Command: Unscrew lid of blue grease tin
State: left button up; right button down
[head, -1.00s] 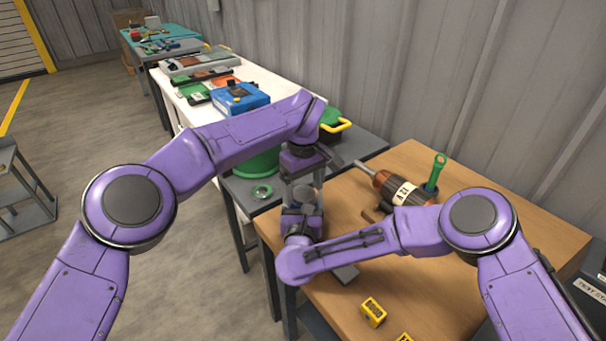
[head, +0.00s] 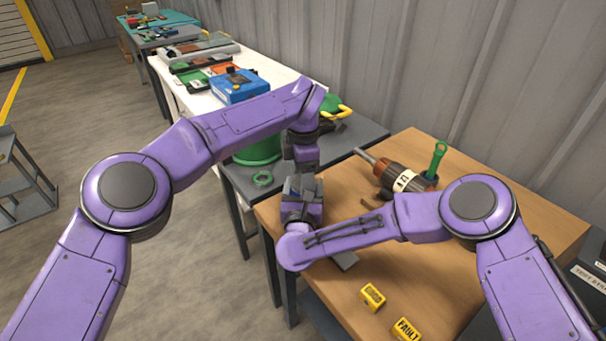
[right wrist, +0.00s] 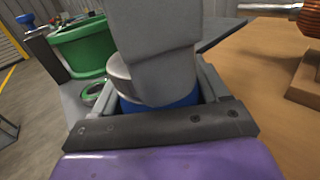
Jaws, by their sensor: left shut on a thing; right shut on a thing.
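The blue grease tin shows in the right wrist view, with a blue body (right wrist: 130,106) and a grey metal lid (right wrist: 118,72). It stands between the jaws of my right gripper (right wrist: 160,112), which is shut on its body. My left gripper (head: 301,178) comes down from above and is shut on the lid; its grey finger (right wrist: 157,50) covers much of the tin in the right wrist view. In the head view my right gripper (head: 302,196) is directly below the left one, over the wooden table's left edge, and the grippers hide the tin.
A brown and grey motor (head: 402,178) with a green-handled tool (head: 437,160) lies on the wooden table (head: 480,225). Yellow blocks (head: 372,297) sit near its front. A green container (head: 258,150) and green ring (head: 262,178) are on the grey table behind.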

pick_arm(q)
jog(key=n, duration=0.9)
jog(key=shift+n, duration=0.4)
jog(key=n, duration=2)
jog(key=shift+r, duration=0.1)
pick_arm(e)
jog(key=shift+d, duration=0.1)
pick_arm(q)
jog(key=shift+r, duration=0.2)
jog(key=shift+r, duration=0.9)
